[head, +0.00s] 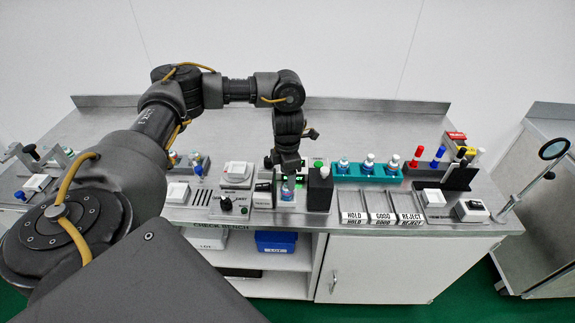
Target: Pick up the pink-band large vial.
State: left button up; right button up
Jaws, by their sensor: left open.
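My left gripper (284,170) points straight down over the middle of the bench. It is open. A small vial (288,190) with blue and pinkish colour stands upright directly below it, in a station beside a black block. The fingertips are at or just above the vial's top; I cannot tell whether they touch it. The gripper hides part of the vial, and the band is too small to read clearly. A teal rack (357,176) to the right holds several upright vials with white tops. My right gripper is not in view.
HOLD, GOOD and REJECT trays (381,206) lie at the front right. The bench's back strip (350,125) is clear.

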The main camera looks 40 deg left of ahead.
aim_at(287, 192)
pick_arm(q)
jog(key=shift+w+f, duration=0.2)
jog(key=shift+f, duration=0.7)
jog(key=shift+d, duration=0.1)
jog(key=shift+s+f, duration=0.1)
jog(key=shift+f, duration=0.2)
notch_tip(287, 192, down, 4)
jog(key=shift+f+p, duration=0.1)
jog(key=shift+p, duration=0.5)
jog(key=shift+f, duration=0.2)
jog(key=c, duration=1.2)
jog(key=shift+o, duration=0.2)
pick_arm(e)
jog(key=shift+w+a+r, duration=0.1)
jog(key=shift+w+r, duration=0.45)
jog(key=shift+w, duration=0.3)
pick_arm(q)
jog(key=shift+r, duration=0.1)
